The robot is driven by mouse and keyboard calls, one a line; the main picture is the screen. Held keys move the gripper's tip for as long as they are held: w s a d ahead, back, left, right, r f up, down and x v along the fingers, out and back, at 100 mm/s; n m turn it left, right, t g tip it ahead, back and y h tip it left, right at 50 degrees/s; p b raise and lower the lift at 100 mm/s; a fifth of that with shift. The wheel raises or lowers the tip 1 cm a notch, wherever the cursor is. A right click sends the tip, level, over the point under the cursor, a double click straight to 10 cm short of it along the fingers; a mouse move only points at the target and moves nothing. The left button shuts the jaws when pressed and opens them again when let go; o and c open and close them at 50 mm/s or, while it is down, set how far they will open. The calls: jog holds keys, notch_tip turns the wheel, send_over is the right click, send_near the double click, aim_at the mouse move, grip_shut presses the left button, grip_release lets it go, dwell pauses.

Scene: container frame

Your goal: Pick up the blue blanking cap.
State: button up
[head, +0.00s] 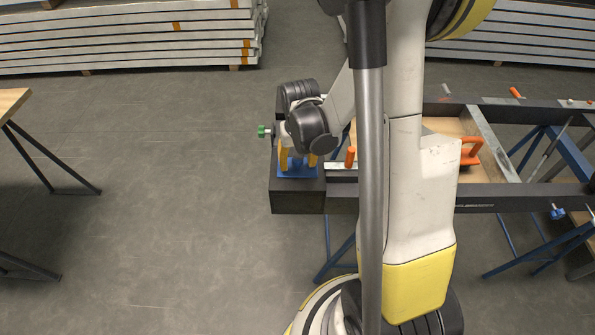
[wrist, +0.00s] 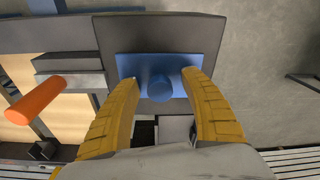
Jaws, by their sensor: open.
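The blue blanking cap (wrist: 145,65) is a flat blue plate with a round knob (wrist: 160,88) standing up from it. It lies on the dark corner end of the frame (wrist: 202,30). In the head view the cap (head: 297,173) shows below my gripper, partly hidden by the fingers. My gripper (head: 298,164) is open and points down over the cap. In the wrist view its two yellow fingers (wrist: 160,78) stand on either side of the knob, with a gap on both sides. The fingers overlap the near part of the plate in that view; I cannot tell whether they touch it.
An orange handle (head: 350,157) stands close to the right of the cap; it also shows in the wrist view (wrist: 35,98). A green-tipped part (head: 264,131) is left of my wrist. An orange clamp (head: 471,151) sits farther right. The floor left of the frame is clear.

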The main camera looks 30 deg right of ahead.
grip_shut()
jog(key=shift+r, duration=0.15)
